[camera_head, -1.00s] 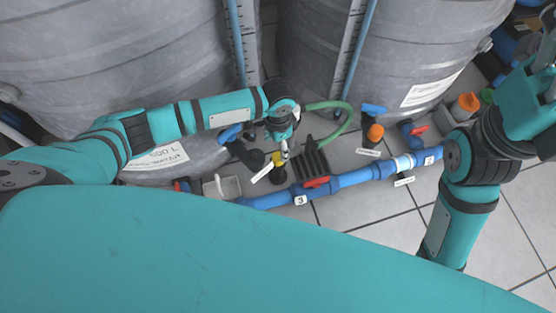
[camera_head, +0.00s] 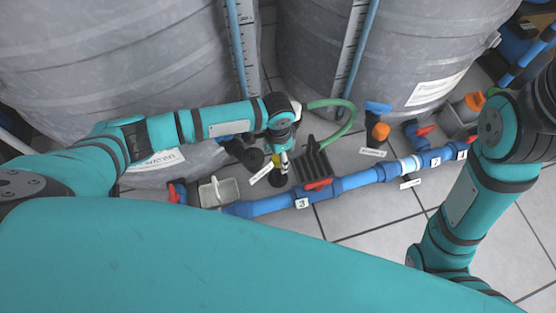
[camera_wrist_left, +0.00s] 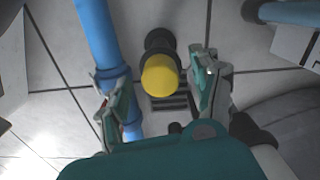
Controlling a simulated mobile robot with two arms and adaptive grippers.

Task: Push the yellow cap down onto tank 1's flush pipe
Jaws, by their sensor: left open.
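The yellow cap (camera_wrist_left: 160,75) sits at the top of a short black pipe (camera_wrist_left: 159,42) in the left wrist view. I cannot tell how far down it is seated. In the head view the cap (camera_head: 276,158) is small and partly hidden by my left gripper (camera_head: 284,163), which points down over it. In the left wrist view my left gripper (camera_wrist_left: 160,95) is open, with one finger to each side of the cap and a gap between each finger and the cap. My right arm is at the right of the head view; its gripper is out of frame.
A blue pipe run (camera_head: 270,205) with red valve handles crosses the floor in front. A black ribbed block (camera_head: 312,160) and green hose (camera_head: 345,122) are right of my left gripper. An orange-capped pipe (camera_head: 380,133) stands farther right. Large grey tanks (camera_head: 110,60) are behind.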

